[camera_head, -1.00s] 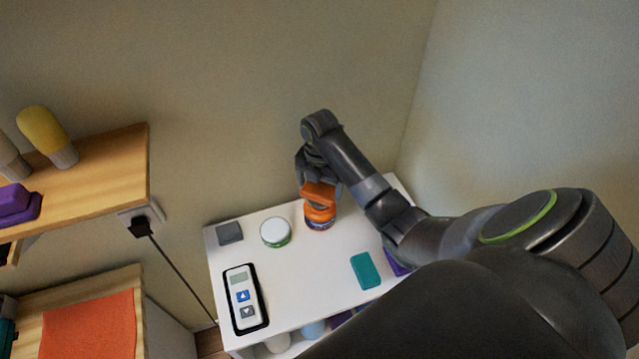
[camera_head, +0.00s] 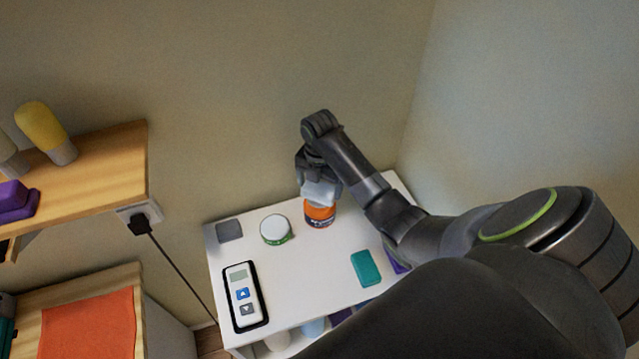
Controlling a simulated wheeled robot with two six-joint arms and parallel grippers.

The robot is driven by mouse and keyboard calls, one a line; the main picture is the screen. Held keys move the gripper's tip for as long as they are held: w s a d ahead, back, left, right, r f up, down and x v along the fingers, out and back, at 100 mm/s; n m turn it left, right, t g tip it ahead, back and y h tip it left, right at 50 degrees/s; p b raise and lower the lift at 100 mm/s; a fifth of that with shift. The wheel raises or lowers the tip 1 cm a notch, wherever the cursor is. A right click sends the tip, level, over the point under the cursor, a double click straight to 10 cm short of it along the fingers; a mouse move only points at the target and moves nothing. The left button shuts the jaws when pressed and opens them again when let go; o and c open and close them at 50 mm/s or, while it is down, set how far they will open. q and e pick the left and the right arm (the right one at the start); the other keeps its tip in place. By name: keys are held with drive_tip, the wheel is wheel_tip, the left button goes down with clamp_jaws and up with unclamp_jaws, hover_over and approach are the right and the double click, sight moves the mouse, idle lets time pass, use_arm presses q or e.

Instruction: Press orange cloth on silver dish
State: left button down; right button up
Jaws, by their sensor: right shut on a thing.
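My right gripper (camera_head: 318,178) is above the back of the white cart, shut on a pale grey-blue block-like thing (camera_head: 320,192). This thing is just above an orange tub (camera_head: 319,212) with a dark label, seeming to touch or nearly touch its top; I cannot tell which. An orange cloth (camera_head: 90,325) lies flat on the wooden surface at lower left, far from the gripper. I cannot make out a clear silver dish; a small dark grey square thing (camera_head: 229,231) lies at the cart's back left corner. My left gripper is not in view.
The white cart top (camera_head: 315,262) has clear room in its middle. A white-lidded green jar (camera_head: 275,229), a remote-like device (camera_head: 243,295) and a teal block (camera_head: 366,268) stand on it. A wooden shelf (camera_head: 105,175) and a plugged cable (camera_head: 180,272) are at left.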

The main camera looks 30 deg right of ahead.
sight(320, 188)
idle(0.3)
drive_tip(key=shift+r+p, duration=0.5)
drive_tip(key=shift+r, duration=3.05)
drive_tip(key=shift+f, duration=0.1)
